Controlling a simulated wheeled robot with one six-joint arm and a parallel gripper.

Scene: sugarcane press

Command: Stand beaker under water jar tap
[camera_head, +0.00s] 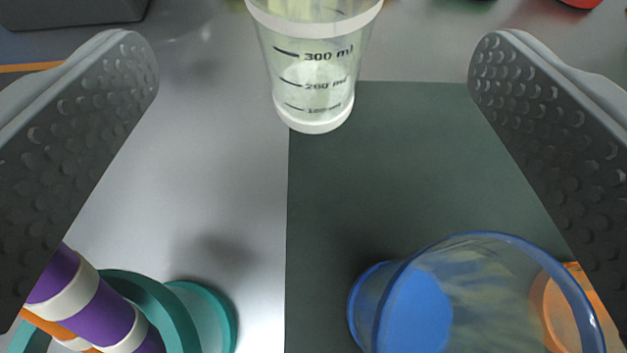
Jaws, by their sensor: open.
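A clear beaker (318,75) with a white rim, a white base and black ml marks stands at the top middle. Its top is cut off by the picture edge. My gripper (314,55) is open, with one grey dimpled finger on each side of the picture. The beaker shows between the fingertips, apart from both; how far ahead it stands is hard to tell. No water jar or tap can be made out.
A blue transparent cup (415,312) is at the lower right, by an orange thing. Purple-and-white striped pieces (85,300) and a teal container (215,318) are at the lower left. A dark green mat (420,170) covers the right; grey surface (215,150) lies clear at left.

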